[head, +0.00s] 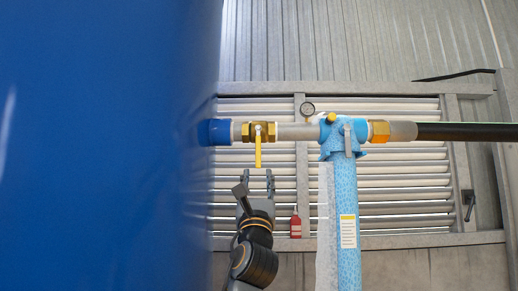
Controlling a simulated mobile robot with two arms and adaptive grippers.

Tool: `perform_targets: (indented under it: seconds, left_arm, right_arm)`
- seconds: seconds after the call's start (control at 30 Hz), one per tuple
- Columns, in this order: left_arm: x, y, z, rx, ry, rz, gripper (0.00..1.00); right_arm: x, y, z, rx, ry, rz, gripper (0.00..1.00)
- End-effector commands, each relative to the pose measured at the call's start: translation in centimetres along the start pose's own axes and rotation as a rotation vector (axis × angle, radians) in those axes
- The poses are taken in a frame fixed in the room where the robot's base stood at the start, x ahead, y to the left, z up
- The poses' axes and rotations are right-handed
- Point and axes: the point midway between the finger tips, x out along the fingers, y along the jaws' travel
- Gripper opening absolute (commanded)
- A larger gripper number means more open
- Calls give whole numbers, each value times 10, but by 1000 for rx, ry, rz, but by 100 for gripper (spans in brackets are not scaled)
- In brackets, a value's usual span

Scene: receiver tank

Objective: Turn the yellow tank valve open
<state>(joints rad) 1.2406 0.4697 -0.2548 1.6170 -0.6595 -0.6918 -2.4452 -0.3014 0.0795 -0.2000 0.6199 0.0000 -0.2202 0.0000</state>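The yellow valve handle (258,154) hangs straight down from a brass valve body (247,132) on the horizontal pipe beside the blue tank (110,150). My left gripper (258,174) points up from below, with its two fingers spread apart and nothing between them. Its fingertips are just under the lower end of the handle in the picture. I cannot tell how far apart they are in depth, and I see no contact. My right gripper is not in view.
The large blue tank fills the left side. A pressure gauge (308,109) sits above the pipe. A red tag-like object (295,226) is in front of the louvred panel (400,190).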

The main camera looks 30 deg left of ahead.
Motion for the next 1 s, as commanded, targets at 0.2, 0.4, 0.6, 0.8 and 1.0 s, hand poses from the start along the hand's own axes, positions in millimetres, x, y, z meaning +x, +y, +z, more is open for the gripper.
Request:
perform_targets:
  seconds: [0.2,0.4,0.6,0.8,1.0]
  left_arm:
    - [46,-1,4,-4,5,0,39]
    - [89,-1,3,-7,6,-1,39]
    - [118,-1,1,-7,5,0,39]
    - [129,-2,-1,-6,4,-4,39]
    - [129,-2,-2,-5,3,-4,39]
  right_arm:
    - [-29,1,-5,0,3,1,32]
    - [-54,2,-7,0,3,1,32]
    - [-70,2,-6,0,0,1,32]
    - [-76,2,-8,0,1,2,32]
    - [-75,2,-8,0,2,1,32]
